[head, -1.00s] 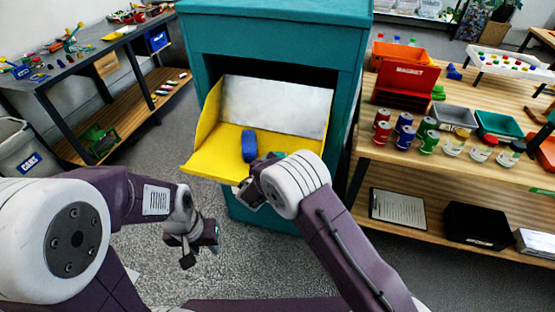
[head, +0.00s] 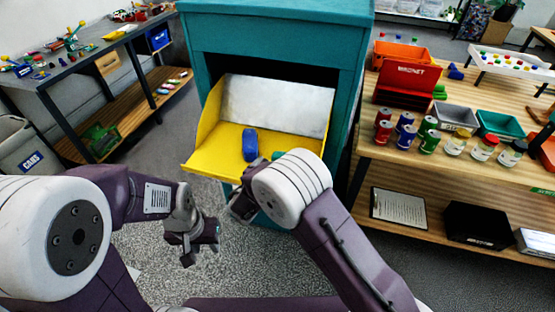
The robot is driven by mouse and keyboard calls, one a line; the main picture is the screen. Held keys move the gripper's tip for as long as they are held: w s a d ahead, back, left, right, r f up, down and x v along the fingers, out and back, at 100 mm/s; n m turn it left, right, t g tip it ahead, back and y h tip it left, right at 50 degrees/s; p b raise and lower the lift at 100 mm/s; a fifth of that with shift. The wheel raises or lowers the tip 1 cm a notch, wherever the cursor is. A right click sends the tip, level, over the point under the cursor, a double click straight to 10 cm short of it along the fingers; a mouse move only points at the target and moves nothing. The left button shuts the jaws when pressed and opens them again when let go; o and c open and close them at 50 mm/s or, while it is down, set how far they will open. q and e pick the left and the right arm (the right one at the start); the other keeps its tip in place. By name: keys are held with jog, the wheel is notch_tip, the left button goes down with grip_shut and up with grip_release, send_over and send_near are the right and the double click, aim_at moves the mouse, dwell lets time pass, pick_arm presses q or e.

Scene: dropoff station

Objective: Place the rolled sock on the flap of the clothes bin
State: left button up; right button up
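The rolled sock, a blue roll (head: 250,145), lies on the yellow flap (head: 212,150) of the teal clothes bin (head: 275,38). The flap is open, with a pale panel behind the sock. My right gripper (head: 240,208) is below the flap's front edge, apart from the sock; its fingers are largely hidden by its wrist, so its opening is unclear. A small teal patch (head: 279,155) shows beside the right wrist; I cannot tell what it is. My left gripper (head: 202,256) hangs open and empty over the floor, left of the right gripper.
A wooden shelf table (head: 400,166) at right holds cans, jars, trays and a red box (head: 408,83). A dark workbench (head: 75,72) with toys stands at left, beside a grey bin (head: 28,148). Grey floor is free between bench and clothes bin.

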jog(key=v, duration=0.6)
